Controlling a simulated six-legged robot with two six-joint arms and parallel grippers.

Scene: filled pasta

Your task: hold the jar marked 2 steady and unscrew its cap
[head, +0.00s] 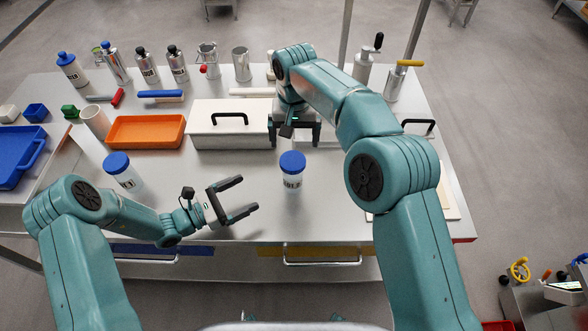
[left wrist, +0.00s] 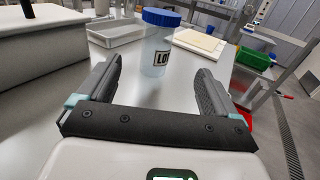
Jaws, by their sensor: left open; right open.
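A jar with a blue screw cap (head: 292,162) stands upright near the table's front middle. Its label is too small to read surely in the head view; the left wrist view shows the same jar (left wrist: 155,60) with a label starting "LO", its number not legible. A similar blue-capped jar (head: 121,172) stands further left, its marking also unclear. My left gripper (head: 248,193) is open and low, left of the middle jar, its fingers pointing at it without touching. My right gripper (head: 294,140) is open and empty, just behind and above the middle jar's cap.
A white box with a black handle (head: 228,136) and an orange tray (head: 146,144) stand behind the jars. Several bottles and metal cans line the back edge. A blue tray (head: 14,176) lies far left. The steel table (head: 160,205) is bare around the middle jar.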

